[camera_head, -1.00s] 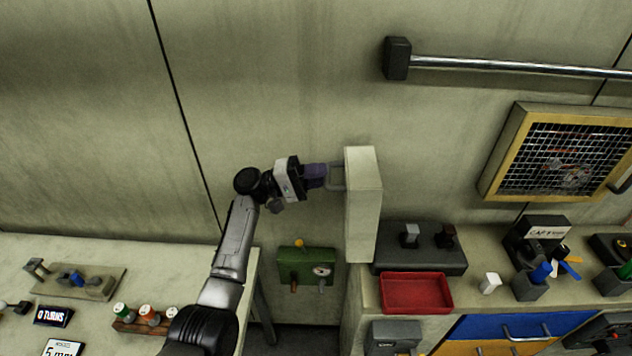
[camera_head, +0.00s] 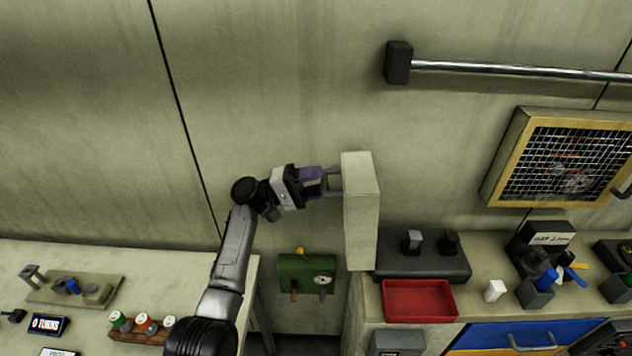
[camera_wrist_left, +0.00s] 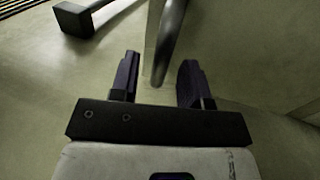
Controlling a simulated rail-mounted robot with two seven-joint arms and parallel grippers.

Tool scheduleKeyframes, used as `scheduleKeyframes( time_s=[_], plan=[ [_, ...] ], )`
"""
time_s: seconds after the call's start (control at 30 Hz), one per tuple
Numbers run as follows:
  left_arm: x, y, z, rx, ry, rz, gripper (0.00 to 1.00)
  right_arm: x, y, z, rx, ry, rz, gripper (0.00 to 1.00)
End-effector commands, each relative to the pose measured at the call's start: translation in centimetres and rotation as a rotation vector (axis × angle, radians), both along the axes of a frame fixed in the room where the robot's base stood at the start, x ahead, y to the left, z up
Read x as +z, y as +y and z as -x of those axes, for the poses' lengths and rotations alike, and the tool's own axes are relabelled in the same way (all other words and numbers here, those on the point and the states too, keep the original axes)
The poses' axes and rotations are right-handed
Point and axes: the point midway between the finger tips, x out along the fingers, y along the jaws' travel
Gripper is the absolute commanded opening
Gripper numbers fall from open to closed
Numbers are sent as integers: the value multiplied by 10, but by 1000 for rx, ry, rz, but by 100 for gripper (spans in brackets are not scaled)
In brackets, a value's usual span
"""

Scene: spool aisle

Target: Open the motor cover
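A pale upright panel or box (camera_head: 361,215) stands out from the wall left of the counter, with a grey handle (camera_head: 334,181) on its left side. I cannot tell for sure whether this is the motor cover. My left gripper (camera_head: 325,183) is at this handle, with its purple-and-dark fingers spread. In the left wrist view, the open gripper (camera_wrist_left: 158,80) has a metal bar (camera_wrist_left: 166,45) in the gap between its fingers, with clearance on both sides. A yellow-framed mesh cover (camera_head: 515,150) with a dark handle is on the wall at right. My right gripper is out of view.
A metal rail (camera_head: 500,68) runs along the wall at upper right. A red tray (camera_head: 418,301) and a dark block (camera_head: 424,268) sit on the right counter. A green box with a gauge (camera_head: 305,274) is below the gripper. The wall at left is clear.

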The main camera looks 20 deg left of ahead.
Motion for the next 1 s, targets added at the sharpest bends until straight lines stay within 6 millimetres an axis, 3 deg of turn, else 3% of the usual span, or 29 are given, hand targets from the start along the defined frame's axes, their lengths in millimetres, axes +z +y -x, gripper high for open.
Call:
scheduleKeyframes(
  time_s=[0.23,0.37,0.8,1.0],
  plan=[
    [-2,2,0,2,2,-1,42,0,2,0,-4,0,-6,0],
    [-6,13,3,2,2,-1,42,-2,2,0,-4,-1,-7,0],
    [-30,90,25,3,1,-1,42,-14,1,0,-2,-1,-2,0],
    [-38,114,32,2,2,-1,42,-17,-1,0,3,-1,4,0]
  ],
)
